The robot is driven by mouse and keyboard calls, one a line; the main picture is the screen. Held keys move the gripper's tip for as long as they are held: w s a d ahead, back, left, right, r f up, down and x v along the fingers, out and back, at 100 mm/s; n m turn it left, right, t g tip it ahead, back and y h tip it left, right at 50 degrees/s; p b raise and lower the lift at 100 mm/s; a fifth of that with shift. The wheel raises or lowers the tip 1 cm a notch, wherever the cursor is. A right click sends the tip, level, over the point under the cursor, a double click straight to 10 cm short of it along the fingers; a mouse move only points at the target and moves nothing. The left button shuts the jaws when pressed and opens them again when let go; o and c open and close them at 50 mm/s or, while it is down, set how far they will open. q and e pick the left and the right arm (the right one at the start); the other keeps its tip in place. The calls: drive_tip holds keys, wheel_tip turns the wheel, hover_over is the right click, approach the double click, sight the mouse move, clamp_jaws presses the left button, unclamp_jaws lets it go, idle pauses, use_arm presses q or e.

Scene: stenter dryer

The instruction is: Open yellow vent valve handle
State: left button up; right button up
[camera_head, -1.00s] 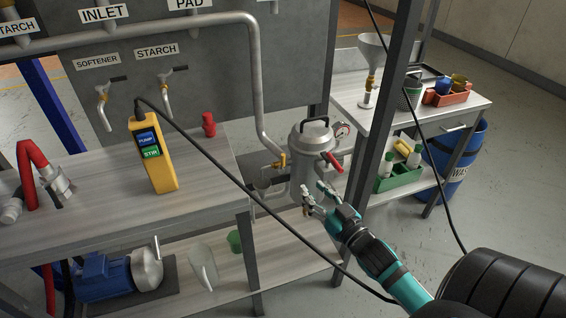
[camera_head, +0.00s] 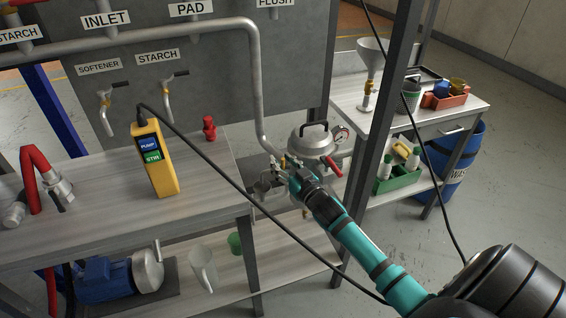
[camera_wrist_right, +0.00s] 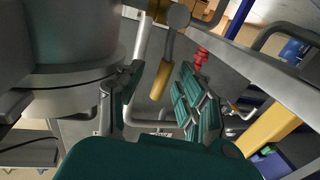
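The yellow vent valve handle (camera_wrist_right: 160,80) hangs from a grey valve stem in the right wrist view, next to the large metal vessel (camera_wrist_right: 75,40). My right gripper (camera_wrist_right: 158,100) is open, with one teal finger on each side of the handle and gaps visible between. In the head view my right gripper (camera_head: 281,168) is at the pipe just left of the silver vessel (camera_head: 311,141), and it mostly hides the handle there. My left gripper is not in view.
A red lever (camera_head: 334,167) and a gauge (camera_head: 341,135) are on the vessel's right side. A black cable (camera_head: 225,171) crosses in front of the table. A dark post (camera_head: 378,130) stands right of the vessel. A yellow pendant (camera_head: 155,160) stands on the left table.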

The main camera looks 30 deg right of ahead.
drive_tip(key=shift+c, duration=0.2)
clamp_jaws()
drive_tip(key=shift+w+f, duration=0.1)
drive_tip(key=shift+f, duration=0.05)
